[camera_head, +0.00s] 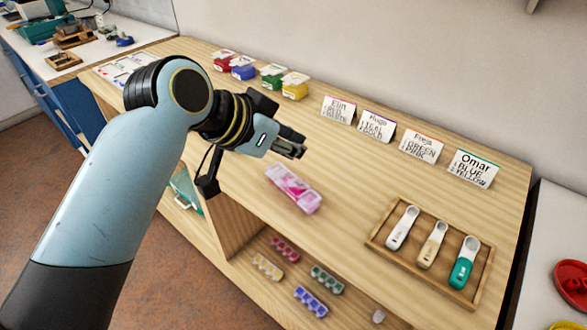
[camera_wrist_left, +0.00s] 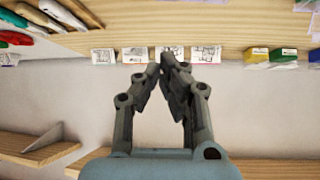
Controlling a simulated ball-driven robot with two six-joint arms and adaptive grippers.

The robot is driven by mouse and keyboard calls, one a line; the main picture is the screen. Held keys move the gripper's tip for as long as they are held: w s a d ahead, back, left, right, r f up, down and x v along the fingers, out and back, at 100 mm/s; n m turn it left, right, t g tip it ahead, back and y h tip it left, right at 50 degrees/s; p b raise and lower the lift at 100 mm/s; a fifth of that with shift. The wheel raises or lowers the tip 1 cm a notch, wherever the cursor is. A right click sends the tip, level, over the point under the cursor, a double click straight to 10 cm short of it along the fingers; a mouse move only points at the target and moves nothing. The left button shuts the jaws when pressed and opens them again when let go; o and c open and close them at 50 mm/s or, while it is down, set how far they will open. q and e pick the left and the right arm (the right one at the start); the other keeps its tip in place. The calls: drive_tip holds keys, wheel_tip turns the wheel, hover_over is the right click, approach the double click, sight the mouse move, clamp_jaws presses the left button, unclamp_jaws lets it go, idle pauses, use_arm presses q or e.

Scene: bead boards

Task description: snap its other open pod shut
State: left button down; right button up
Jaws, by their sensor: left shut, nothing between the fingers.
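A pink bead case (camera_head: 293,188) with whitish, clear-looking parts lies on the wooden worktop in the head view. It is too small and blurred to tell which of its pods are open. My left gripper (camera_head: 298,146) is above the worktop, behind the case and apart from it, its fingers shut and empty. In the left wrist view the fingertips (camera_wrist_left: 167,63) come together with nothing between them, and the case does not show there. My right gripper is in neither view.
Name cards (camera_head: 421,146) stand along the back. Red, blue, green and yellow boxes (camera_head: 294,86) stand at back left. A wooden tray (camera_head: 379,242) holds three scoops at right. Several coloured pod strips (camera_head: 310,301) lie on the shelf below. The worktop between case and cards is clear.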

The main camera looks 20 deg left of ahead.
sight(291, 186)
use_arm(q)
drive_tip(key=x, duration=0.3)
drive_tip(key=shift+w+f, duration=0.1)
drive_tip(key=shift+f, duration=0.15)
drive_tip(key=shift+s+a+f, duration=0.2)
drive_tip(key=shift+s+f, duration=0.1)
drive_tip(key=shift+f, duration=0.25)
drive_tip(key=shift+s+a+f, duration=0.15)
drive_tip(key=shift+s+f, duration=0.2)
drive_tip(key=shift+f, duration=0.15)
drive_tip(key=shift+s+a+f, duration=0.1)
drive_tip(key=shift+s+f, duration=0.15)
drive_tip(key=shift+f, duration=0.25)
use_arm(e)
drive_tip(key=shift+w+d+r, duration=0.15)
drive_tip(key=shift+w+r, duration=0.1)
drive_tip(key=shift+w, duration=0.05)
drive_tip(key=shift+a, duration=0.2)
use_arm(q)
drive_tip(key=shift+a+f, duration=0.1)
drive_tip(key=shift+s+t+b, duration=0.2)
drive_tip(key=shift+t+b, duration=0.1)
drive_tip(key=shift+b, duration=0.15)
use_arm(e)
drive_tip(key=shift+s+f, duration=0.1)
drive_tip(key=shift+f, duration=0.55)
use_arm(q)
drive_tip(key=shift+f, duration=0.1)
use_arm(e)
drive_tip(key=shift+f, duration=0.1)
